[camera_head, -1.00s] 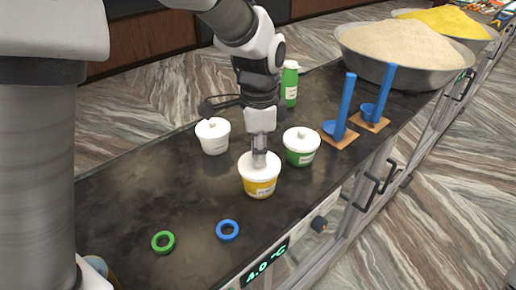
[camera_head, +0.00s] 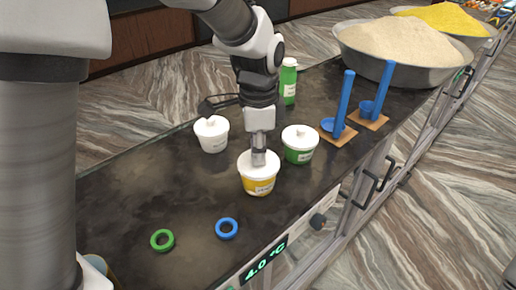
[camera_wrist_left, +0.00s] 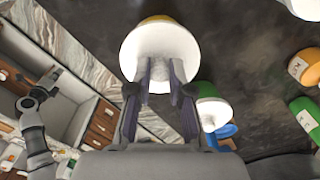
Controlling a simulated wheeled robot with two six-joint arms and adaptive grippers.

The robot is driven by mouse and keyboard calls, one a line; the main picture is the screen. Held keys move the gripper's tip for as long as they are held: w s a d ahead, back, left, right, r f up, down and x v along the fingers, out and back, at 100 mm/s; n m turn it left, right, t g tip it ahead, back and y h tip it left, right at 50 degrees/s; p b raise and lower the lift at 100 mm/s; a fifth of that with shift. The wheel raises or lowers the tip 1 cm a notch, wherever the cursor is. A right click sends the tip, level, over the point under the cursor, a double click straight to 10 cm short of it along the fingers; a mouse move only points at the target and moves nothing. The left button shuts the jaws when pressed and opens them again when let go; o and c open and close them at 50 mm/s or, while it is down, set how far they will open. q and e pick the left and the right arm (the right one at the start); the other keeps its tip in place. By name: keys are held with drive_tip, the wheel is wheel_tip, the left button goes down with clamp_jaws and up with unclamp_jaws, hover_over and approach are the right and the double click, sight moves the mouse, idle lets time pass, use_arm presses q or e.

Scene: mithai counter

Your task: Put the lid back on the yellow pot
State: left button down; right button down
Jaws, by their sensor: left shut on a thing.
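The yellow pot (camera_head: 258,186) stands upright on the dark counter, with its white lid (camera_head: 259,170) on top. No gap shows between lid and rim. My left gripper (camera_head: 259,158) points down from above and is shut on the lid's knob. In the left wrist view, the fingers (camera_wrist_left: 160,74) close at the middle of the round white lid (camera_wrist_left: 158,42). A yellow edge of the pot (camera_wrist_left: 158,18) shows behind it. The knob is mostly hidden between the fingers. What seems to be my right arm shows at the left of the wrist view, its jaws unclear.
A lidded green pot (camera_head: 299,153) stands close on the right, a lidded white pot (camera_head: 212,143) behind left. A green ring (camera_head: 162,240) and blue ring (camera_head: 227,229) lie in front.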

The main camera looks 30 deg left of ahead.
idle(0.4)
use_arm(q)
drive_tip(key=c, duration=0.5)
unclamp_jaws()
drive_tip(key=shift+r, duration=3.5)
clamp_jaws()
drive_tip(key=shift+f, duration=0.2)
drive_tip(key=shift+f+b, duration=1.7)
drive_tip(key=shift+f, duration=1.4)
